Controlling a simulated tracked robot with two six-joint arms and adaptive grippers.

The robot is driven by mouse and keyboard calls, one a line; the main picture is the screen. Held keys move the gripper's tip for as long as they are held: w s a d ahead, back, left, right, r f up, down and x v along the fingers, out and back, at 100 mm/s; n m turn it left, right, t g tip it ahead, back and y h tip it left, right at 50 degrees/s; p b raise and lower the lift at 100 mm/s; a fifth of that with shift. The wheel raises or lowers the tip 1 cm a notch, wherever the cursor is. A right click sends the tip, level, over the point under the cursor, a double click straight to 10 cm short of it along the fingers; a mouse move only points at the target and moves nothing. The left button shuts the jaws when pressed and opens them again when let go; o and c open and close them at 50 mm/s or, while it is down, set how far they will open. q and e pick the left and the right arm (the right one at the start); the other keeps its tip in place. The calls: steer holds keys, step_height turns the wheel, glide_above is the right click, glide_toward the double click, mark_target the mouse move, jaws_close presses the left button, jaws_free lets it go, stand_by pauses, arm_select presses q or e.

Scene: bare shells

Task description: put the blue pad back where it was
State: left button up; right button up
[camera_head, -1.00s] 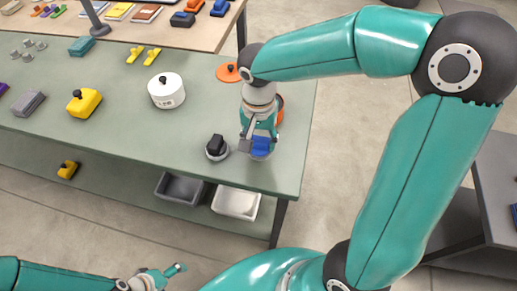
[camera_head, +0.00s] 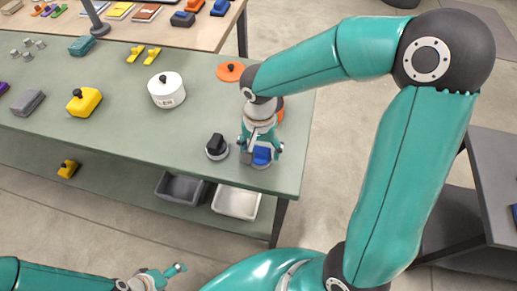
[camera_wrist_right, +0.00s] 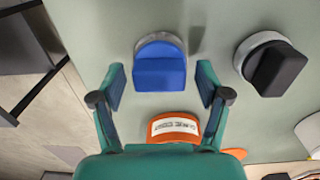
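The blue pad (camera_head: 262,155) sits on a round grey base near the right front corner of the green table (camera_head: 150,130). In the right wrist view the blue pad (camera_wrist_right: 160,66) shows upright and whole. My right gripper (camera_head: 261,148) is above it, and its fingers (camera_wrist_right: 161,84) are spread on either side with gaps between them and the pad. My left gripper (camera_head: 165,277) is low at the bottom edge, away from the table, and its finger opening is not clear.
A black-topped knob on a grey disc (camera_head: 217,147) stands just left of the pad. An orange labelled container (camera_wrist_right: 173,129) is close behind. A white lidded pot (camera_head: 167,91), an orange lid (camera_head: 231,72) and a yellow block (camera_head: 84,103) stand farther off.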

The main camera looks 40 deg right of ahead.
mark_target(259, 149)
steer(key=shift+r, duration=0.1)
step_height(259, 149, up, 12)
steer(key=shift+p, duration=0.3)
stand_by(0.3)
steer(key=shift+a, duration=0.1)
stand_by(0.3)
